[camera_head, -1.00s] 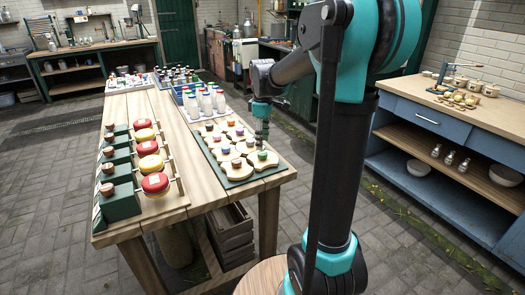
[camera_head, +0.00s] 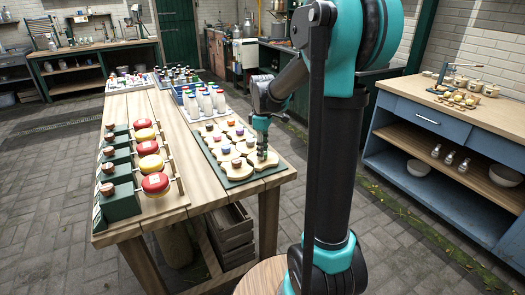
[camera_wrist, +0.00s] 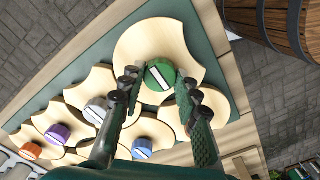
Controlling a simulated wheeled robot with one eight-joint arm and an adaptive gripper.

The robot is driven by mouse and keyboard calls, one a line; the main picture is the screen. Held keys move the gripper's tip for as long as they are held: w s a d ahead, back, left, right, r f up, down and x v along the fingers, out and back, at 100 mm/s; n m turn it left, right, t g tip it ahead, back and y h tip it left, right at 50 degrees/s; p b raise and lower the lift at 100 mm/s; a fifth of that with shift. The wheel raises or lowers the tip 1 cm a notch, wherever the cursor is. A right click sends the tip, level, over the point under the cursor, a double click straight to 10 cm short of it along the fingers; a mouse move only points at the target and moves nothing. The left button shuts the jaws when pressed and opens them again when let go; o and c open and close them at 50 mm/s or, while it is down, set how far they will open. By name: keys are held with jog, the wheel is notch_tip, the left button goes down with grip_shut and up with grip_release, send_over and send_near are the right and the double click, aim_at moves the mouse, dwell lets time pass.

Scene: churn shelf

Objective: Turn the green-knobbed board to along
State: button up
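The green-knobbed board is a pale wooden board (camera_wrist: 135,50) with wavy edges. It lies at the near right corner of the dark green tray (camera_head: 238,181). Its green knob (camera_wrist: 160,75) has a white stripe across the top, which runs slanted in the wrist view. My gripper (camera_wrist: 158,82) is open, with one finger on each side of the green knob. The right finger looks close to the knob; a small gap shows on the left. I cannot tell whether either touches. In the head view my gripper (camera_head: 261,152) is low over this board and hides most of the knob.
Neighbouring boards with purple (camera_wrist: 58,133), grey (camera_wrist: 97,110), blue (camera_wrist: 142,148) and orange knobs lie close by. White bottles (camera_head: 205,101) stand behind the tray. Red and yellow round items (camera_head: 155,183) sit in a rack at left. A barrel (camera_wrist: 275,22) shows beyond the table edge.

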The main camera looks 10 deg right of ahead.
jog(key=c, duration=0.3)
jog(key=m, duration=0.3)
jog(key=shift+m, duration=0.4)
jog(key=m, duration=0.4)
jog(key=shift+m, duration=0.3)
jog(key=m, duration=0.4)
jog(key=shift+m, duration=2.8)
